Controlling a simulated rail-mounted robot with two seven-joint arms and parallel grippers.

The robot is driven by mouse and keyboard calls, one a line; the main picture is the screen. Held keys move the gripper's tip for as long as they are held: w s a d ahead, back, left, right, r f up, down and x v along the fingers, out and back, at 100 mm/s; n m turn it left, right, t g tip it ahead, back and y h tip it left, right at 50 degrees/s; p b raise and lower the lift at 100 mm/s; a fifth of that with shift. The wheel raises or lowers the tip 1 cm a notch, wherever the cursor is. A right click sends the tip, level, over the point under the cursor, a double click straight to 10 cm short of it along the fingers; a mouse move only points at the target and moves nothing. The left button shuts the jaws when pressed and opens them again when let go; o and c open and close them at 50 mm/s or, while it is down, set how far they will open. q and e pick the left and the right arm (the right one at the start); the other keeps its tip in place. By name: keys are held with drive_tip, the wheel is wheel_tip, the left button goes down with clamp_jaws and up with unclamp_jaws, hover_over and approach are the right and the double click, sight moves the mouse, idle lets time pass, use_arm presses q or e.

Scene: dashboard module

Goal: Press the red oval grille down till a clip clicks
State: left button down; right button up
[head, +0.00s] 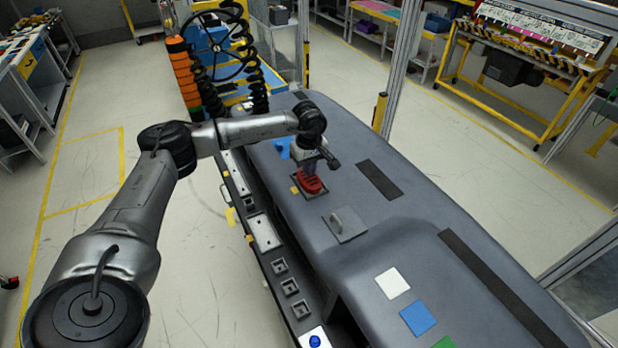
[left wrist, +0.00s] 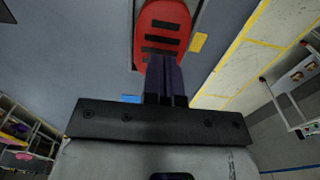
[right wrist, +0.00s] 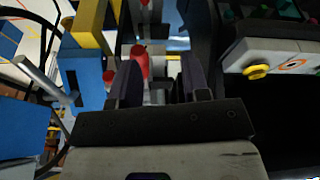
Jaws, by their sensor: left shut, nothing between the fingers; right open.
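The red oval grille (head: 314,187) sits in a dark square recess on the grey dashboard (head: 350,150), towards its left edge. In the left wrist view the grille (left wrist: 162,14) shows dark slots and lies just beyond my left fingertips. My left gripper (head: 308,174) points down at the grille, its fingers shut together with nothing between them. The fingertips overlap the grille's near end in the left wrist view (left wrist: 166,62); I cannot tell whether they touch it. My right gripper (right wrist: 158,65) is open and empty, away from the dashboard, and is out of the head view.
A grey plate with a raised tab (head: 345,224) lies nearer on the dashboard. A narrow rack (head: 264,232) with sockets runs along the left edge. Blue and yellow equipment (right wrist: 88,80) stands near my right gripper.

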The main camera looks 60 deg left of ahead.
use_arm(q)
drive_tip(key=shift+f+b, duration=0.4)
drive_tip(key=shift+f, duration=0.3)
idle(0.3)
drive_tip(key=shift+f+b, duration=0.3)
drive_tip(key=shift+f, duration=0.2)
drive_tip(key=shift+f, duration=0.2)
idle(1.2)
idle(0.4)
idle(0.5)
